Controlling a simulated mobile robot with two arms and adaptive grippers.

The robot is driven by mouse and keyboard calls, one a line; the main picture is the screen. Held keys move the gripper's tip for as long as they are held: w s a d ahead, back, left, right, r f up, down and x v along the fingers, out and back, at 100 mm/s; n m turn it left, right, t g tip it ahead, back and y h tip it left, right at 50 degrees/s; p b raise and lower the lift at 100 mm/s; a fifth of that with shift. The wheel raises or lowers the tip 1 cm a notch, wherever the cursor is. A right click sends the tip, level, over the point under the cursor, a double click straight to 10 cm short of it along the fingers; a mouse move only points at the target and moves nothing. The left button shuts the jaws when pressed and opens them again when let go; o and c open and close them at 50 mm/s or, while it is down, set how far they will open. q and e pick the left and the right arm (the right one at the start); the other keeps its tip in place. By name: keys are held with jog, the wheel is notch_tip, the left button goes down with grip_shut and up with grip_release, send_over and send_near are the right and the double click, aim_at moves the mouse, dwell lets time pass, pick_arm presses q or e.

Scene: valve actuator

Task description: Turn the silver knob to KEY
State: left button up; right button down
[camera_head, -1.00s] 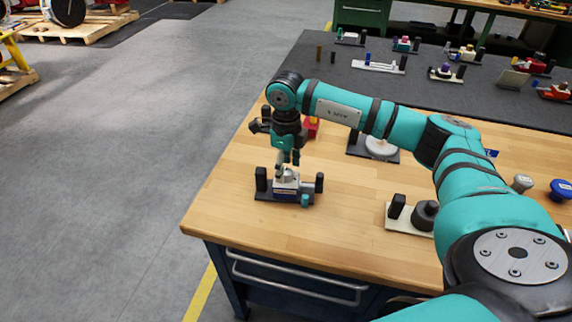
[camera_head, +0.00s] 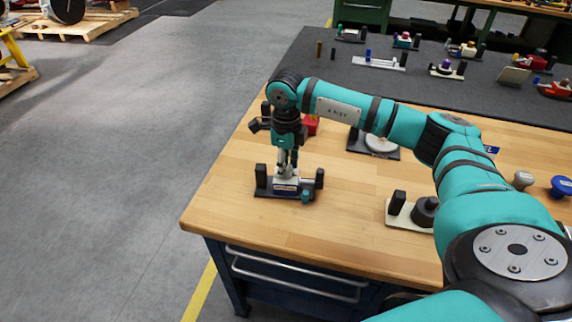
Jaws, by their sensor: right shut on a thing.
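The valve actuator (camera_head: 286,186) sits on a dark base on the wooden bench near its left front corner. It has a silver-grey body, a label on its front face, black posts at both ends and a small teal part at the right front. My right gripper (camera_head: 287,170) points straight down over it and is shut on the silver knob on top. The fingers hide most of the knob, and the KEY marking is too small to read. My left gripper does not show.
A red object (camera_head: 311,125) and a fixture with a white disc (camera_head: 381,144) stand behind. A fixture with a black round part (camera_head: 424,212) stands to the right, with grey and blue knobs (camera_head: 561,187) farther right. The bench front left of it is clear.

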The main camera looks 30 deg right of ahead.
jog(key=c, duration=0.9)
grip_release()
jog(key=shift+c, duration=0.2)
jog(key=shift+r, duration=0.1)
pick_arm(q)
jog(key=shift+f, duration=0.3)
pick_arm(e)
notch_tip(320, 180, up, 12)
